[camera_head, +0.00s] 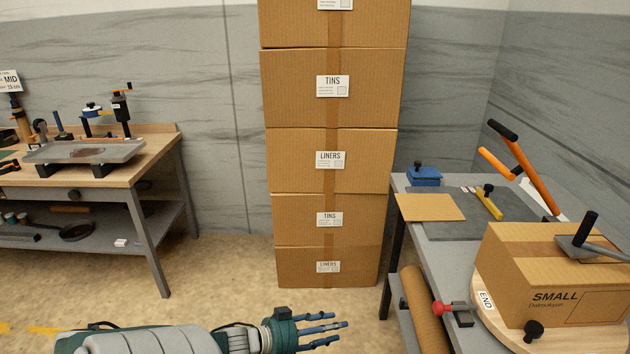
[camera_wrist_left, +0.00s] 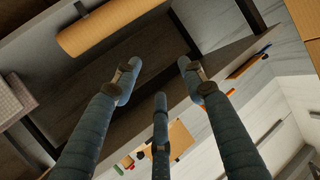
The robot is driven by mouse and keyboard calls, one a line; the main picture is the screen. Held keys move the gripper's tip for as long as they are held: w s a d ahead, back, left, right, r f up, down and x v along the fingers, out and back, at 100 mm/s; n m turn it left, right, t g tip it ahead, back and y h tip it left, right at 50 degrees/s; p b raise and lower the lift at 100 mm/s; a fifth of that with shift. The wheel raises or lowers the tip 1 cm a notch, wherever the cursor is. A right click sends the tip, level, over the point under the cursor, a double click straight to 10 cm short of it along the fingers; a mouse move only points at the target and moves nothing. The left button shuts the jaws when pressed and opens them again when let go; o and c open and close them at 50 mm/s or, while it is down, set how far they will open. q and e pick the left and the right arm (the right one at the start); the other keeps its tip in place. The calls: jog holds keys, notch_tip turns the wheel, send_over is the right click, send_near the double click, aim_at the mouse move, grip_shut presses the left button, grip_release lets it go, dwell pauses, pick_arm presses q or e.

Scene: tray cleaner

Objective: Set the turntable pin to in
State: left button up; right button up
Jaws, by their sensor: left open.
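The turntable (camera_head: 482,325) is a round wooden disc on the grey table at the lower right, with a cardboard box marked SMALL (camera_head: 545,270) on it. A red-knobbed pin (camera_head: 441,308) with a grey block sits at the disc's left edge, near a white END label (camera_head: 486,299). I cannot tell whether the pin is in or out. My left gripper (camera_head: 328,332) is open and empty, left of the table and apart from the pin. Its three spread fingers also show in the left wrist view (camera_wrist_left: 160,80). My right gripper is not in view.
A brown roll (camera_head: 425,315) hangs at the table's left side, between my left gripper and the pin; it also shows in the wrist view (camera_wrist_left: 105,25). A tall carton stack (camera_head: 330,160) stands behind. A wooden workbench (camera_head: 150,150) is at the left. Floor between is clear.

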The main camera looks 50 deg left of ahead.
pick_arm(q)
jog(key=s+a+f+n+g+y, duration=0.1)
jog(key=s+f+y, duration=0.1)
jog(key=s+f, duration=0.2)
notch_tip(320, 180, down, 4)
jog(key=shift+a+r+p, duration=0.1)
jog(key=shift+a+p, duration=0.2)
jog(key=shift+a, duration=0.1)
jog(key=s+d+f+n+g+y, duration=0.1)
jog(key=s+d+f+g, duration=0.25)
jog(key=s+f, duration=0.6)
jog(key=s+d+f+g+y, duration=0.1)
jog(key=s+d+f+g, duration=0.25)
jog(key=s+f, duration=0.6)
jog(key=s+d+f+g, duration=0.2)
jog(key=s+d+f, duration=0.3)
jog(key=d, duration=0.3)
jog(key=s+d+f+m+g+h, duration=0.1)
jog(key=s+d+f+g, duration=0.1)
jog(key=s+d+f, duration=0.4)
jog(key=s+d, duration=0.2)
jog(key=d, duration=0.1)
jog(key=shift+g, duration=0.4)
